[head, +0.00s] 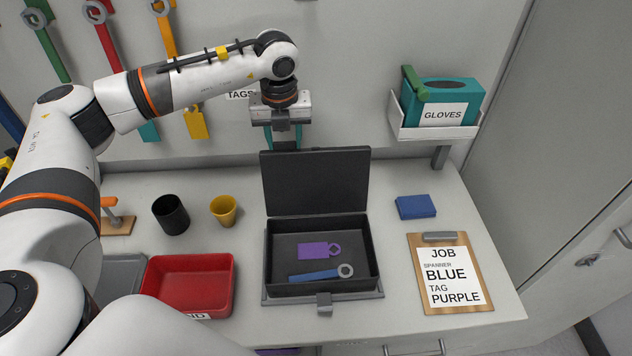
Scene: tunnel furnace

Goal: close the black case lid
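The black case (319,287) stands on the bench with its lid (315,182) raised, tilted slightly back from upright. A purple tag (314,251) and a blue spanner (316,276) lie inside. A latch (324,303) shows at the case's front edge. My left gripper (284,142) points down behind the top edge of the lid. Its fingertips are partly hidden by the lid, so I cannot tell whether it is open or shut, or whether it touches the lid. My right gripper is not in view.
A red tray (190,284), a black cup (170,213) and a yellow cup (224,210) stand left of the case. A blue block (416,206) and a job clipboard (450,272) lie right. A glove box (440,102) sits in a wall holder. Tools hang behind.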

